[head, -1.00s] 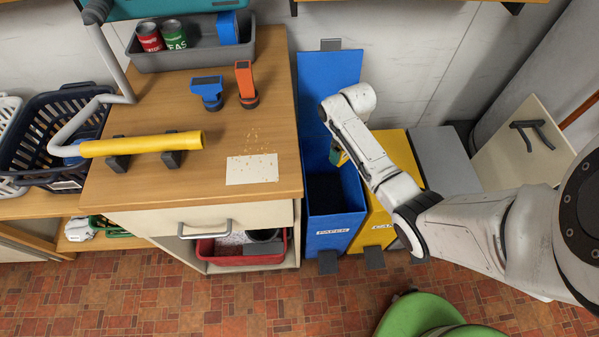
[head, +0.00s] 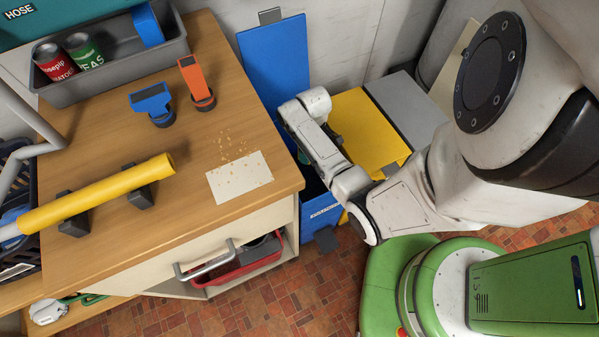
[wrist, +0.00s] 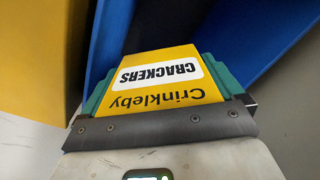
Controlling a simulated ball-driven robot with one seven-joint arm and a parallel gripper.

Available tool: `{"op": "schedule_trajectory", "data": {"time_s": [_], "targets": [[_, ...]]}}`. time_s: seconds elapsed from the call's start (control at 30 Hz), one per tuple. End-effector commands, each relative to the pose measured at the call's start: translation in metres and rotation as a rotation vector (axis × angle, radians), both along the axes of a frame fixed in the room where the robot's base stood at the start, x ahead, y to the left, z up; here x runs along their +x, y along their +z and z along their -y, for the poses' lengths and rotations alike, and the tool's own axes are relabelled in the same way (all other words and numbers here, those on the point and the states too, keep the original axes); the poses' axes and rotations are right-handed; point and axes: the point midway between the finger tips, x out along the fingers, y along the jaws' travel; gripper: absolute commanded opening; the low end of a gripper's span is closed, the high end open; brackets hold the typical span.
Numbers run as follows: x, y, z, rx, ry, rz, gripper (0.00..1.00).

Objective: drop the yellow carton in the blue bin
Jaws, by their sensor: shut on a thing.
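The yellow carton (wrist: 158,66), printed "Crinkleby CRACKERS", is held between the teal fingers of my gripper (wrist: 159,82) in the wrist view. The blue bin (head: 319,208) stands right of the wooden counter in the head view, its blue lid (head: 275,65) raised against the wall. In the wrist view, blue bin surfaces (wrist: 248,35) and a dark space lie beyond the carton. My gripper is at the bin's opening. My arm hides most of the gripper, the carton and the opening in the head view; how deep the carton sits is unclear.
A yellow bin (head: 363,128) with its lid down and a grey bin (head: 408,104) stand right of the blue bin.

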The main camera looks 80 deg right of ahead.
Motion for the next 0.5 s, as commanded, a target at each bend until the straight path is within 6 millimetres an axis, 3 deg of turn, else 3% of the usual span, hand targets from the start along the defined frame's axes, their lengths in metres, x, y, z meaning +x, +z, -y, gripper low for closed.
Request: {"op": "schedule_trajectory", "data": {"time_s": [0.1,0.47,0.5], "targets": [[-0.0001,-0.0153,0.0004,0.000,-0.001,0.001,0.65],[0.0002,-0.0170,0.0001,0.000,0.000,0.000,0.65],[0.0002,-0.0170,0.0001,0.000,0.000,0.000,0.96]]}}
